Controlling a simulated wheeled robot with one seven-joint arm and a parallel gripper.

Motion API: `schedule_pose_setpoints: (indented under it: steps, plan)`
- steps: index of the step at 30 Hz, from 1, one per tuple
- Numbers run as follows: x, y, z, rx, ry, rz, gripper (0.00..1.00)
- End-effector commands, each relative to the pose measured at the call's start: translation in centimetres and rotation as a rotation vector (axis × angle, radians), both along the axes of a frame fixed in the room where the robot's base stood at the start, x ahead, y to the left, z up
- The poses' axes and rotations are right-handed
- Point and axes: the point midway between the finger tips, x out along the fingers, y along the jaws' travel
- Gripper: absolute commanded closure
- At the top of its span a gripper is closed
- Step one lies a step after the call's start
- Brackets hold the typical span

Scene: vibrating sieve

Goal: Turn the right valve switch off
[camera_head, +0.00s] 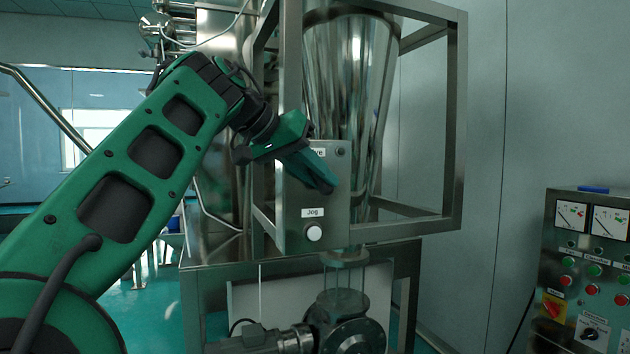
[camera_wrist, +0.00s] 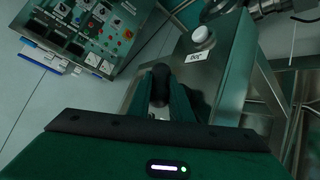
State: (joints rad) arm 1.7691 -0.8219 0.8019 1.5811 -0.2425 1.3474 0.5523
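A metal control box (camera_head: 331,230) hangs on the machine's frame, with a white round button labelled "Jog" (camera_head: 314,233) at its lower part. An upper label on the box is partly covered by my gripper (camera_head: 330,188), whose fingers reach the box face above the "Jog" label. In the wrist view a black knob (camera_wrist: 160,72), apparently the valve switch, shows at the tips of my gripper (camera_wrist: 160,92), with one green finger on each side. Whether the fingers press on it cannot be seen. The knob is hidden in the head view. The white button (camera_wrist: 202,36) also shows in the wrist view.
Metal frame bars (camera_head: 455,120) surround a steel hopper (camera_head: 345,90) behind the box. A separate control panel (camera_head: 590,270) with gauges, coloured buttons and switches stands at the right. A motor and flange (camera_head: 350,330) sit below. Floor between machine and wall is clear.

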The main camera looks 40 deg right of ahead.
Motion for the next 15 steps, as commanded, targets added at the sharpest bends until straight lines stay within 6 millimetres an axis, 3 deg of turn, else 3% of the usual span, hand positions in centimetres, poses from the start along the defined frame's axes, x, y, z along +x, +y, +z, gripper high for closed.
schedule_pose_setpoints:
  steps: [1,2,15]
  plan:
    - [0.10,0.11,-0.30,0.005,0.008,0.003,0.70]
    - [0.09,0.11,-0.28,0.004,0.007,0.003,0.64]
    - [0.02,0.81,0.55,0.001,0.001,0.002,0.64]
